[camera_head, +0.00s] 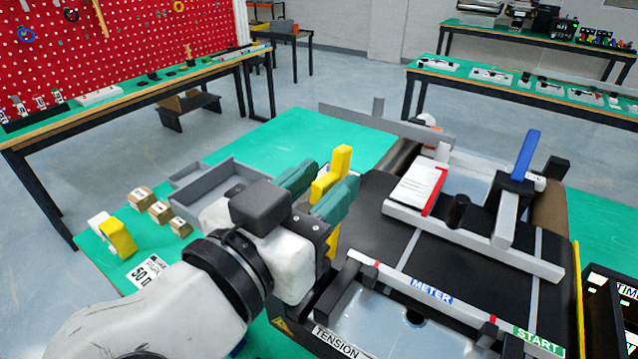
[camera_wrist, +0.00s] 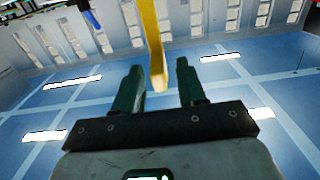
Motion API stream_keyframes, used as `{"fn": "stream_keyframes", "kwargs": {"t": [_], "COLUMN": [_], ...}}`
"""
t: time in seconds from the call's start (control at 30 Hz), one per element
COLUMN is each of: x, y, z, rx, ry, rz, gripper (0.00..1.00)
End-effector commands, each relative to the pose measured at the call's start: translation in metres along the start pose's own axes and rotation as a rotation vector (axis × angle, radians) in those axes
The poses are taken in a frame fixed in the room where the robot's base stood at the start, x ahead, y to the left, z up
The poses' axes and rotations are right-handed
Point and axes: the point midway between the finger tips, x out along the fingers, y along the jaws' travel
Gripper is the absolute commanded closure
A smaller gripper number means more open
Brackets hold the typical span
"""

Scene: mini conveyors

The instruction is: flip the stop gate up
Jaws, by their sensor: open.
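A yellow bar (camera_head: 341,159), which looks like the stop gate, stands at the near left end of the black conveyor belt (camera_head: 385,222). My gripper (camera_head: 328,180) is there with its green fingers open, one on each side of the yellow bar. In the wrist view, the yellow bar (camera_wrist: 153,40) comes down from the top edge and its end shows between the parted fingers (camera_wrist: 160,72). A gap shows on both sides of it, so it is not gripped. My gripper hides the bar's lower part and mount in the head view.
A blue-handled lever (camera_head: 526,155) and a white card (camera_head: 418,188) sit over the belt. A front rail labelled METER (camera_head: 431,291) borders it. A grey tray (camera_head: 235,178), several small tan blocks (camera_head: 160,212) and a yellow-white piece (camera_head: 118,236) lie left of my gripper. Green tabletop (camera_head: 300,131) is free behind.

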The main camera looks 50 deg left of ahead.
Motion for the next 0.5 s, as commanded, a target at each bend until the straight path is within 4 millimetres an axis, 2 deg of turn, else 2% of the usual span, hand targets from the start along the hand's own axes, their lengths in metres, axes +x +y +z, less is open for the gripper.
{"fn": "stream_keyframes", "kwargs": {"t": [0.17,0.5], "x": [-0.016,-0.079], "y": [-0.001,-0.001], "z": [0.001,0.002], "rx": [0.0,0.001], "ry": [0.002,0.001], "rz": [-0.002,-0.003], "gripper": [0.6,0.6]}}
